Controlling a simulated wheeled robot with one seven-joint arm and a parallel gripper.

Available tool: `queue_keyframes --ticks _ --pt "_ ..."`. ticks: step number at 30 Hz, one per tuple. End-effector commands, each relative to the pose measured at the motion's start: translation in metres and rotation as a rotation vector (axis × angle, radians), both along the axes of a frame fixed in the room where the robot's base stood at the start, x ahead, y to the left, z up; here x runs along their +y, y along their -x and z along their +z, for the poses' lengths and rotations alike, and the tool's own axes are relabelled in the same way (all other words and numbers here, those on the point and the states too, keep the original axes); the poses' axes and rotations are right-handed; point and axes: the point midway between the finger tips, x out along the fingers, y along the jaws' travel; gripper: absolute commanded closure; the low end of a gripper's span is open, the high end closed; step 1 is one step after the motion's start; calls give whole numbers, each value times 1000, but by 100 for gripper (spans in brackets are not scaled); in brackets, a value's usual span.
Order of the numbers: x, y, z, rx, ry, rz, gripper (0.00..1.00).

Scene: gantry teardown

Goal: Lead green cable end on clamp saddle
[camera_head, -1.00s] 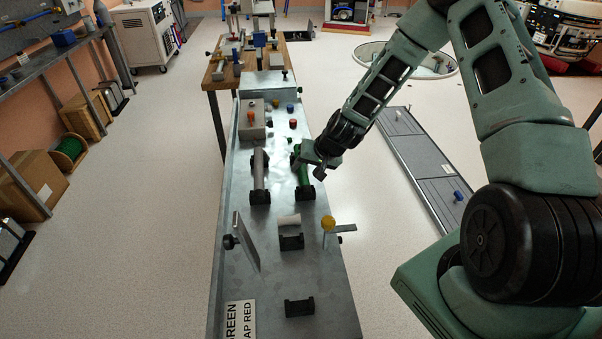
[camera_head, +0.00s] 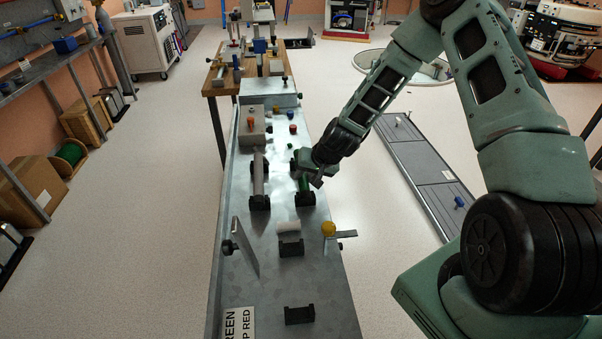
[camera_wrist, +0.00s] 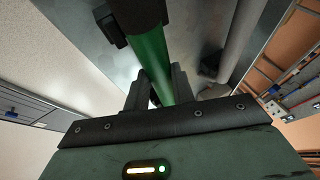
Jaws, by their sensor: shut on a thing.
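The green cable (camera_head: 305,184) lies along the metal bench, its near part in a black holder (camera_head: 305,199). My gripper (camera_head: 307,175) is over its far part and hides some of it. In the wrist view my gripper (camera_wrist: 157,88) has one finger on each side of the green cable (camera_wrist: 150,55), shut on it. The cable's far end is hidden. Nearer on the bench are a black saddle (camera_head: 291,248) with a white roller beside it, and another, empty black saddle (camera_head: 299,315). I cannot tell which is the clamp saddle.
A grey cable (camera_head: 259,175) lies parallel on the left, close to my gripper. A tilted metal plate (camera_head: 245,248) and a yellow ball knob (camera_head: 328,229) stand nearer. A grey box (camera_head: 252,124) and coloured knobs are farther back. A lettered sign (camera_head: 239,323) lies at the near end.

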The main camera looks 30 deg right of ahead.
Motion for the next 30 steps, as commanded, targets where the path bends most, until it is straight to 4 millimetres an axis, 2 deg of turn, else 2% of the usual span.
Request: queue_keyframes --ticks 24,30 --pt "0 0 56 -1 1 0 100" --pt "0 0 59 -1 0 0 100"
